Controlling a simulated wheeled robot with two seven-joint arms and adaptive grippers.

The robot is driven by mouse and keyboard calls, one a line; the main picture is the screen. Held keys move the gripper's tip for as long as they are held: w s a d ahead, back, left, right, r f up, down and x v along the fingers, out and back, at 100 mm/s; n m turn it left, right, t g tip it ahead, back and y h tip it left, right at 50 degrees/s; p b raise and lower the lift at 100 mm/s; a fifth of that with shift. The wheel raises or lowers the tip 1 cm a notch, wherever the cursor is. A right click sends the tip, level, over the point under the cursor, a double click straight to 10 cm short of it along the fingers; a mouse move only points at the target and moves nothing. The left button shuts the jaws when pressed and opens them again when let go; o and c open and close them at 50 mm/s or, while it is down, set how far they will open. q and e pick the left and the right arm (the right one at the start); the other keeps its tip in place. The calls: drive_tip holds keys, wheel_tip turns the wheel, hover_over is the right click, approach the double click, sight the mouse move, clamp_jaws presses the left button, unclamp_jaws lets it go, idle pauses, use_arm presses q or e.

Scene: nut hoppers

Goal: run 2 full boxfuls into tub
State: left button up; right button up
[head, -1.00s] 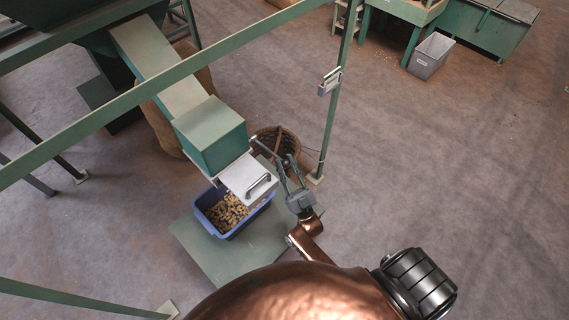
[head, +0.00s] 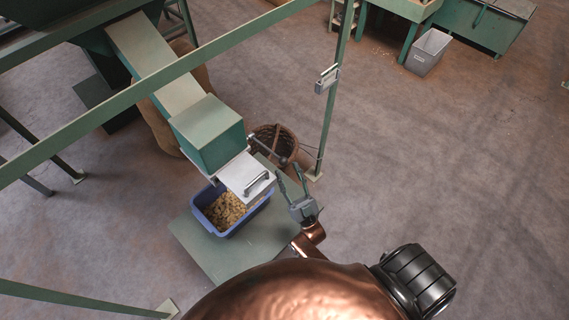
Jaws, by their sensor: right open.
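The blue tub (head: 229,234) stands on a green plate under the chute outlet. Tan nuts (head: 222,212) lie in it; the outlet covers part of them. The green box (head: 210,140) sits at the lower end of the sloping chute. Below it is a pale metal plate with a bar handle (head: 258,183). A dark lever with a round knob (head: 283,161) sticks out to the right of the box. My right gripper (head: 291,180) is open and empty, its fingers pointing up just below the knob, apparently apart from it. My left gripper is out of view.
A wicker basket (head: 268,134) stands behind the lever. A thin green post (head: 333,110) with a small grey box (head: 327,79) rises right of it. A green rail crosses above the chute. The green plate (head: 205,255) has bare room; open floor lies right.

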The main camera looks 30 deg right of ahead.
drive_tip(key=v, duration=0.7)
drive_tip(key=shift+s, duration=0.2)
drive_tip(key=shift+f, duration=0.1)
drive_tip(key=shift+c, duration=0.6)
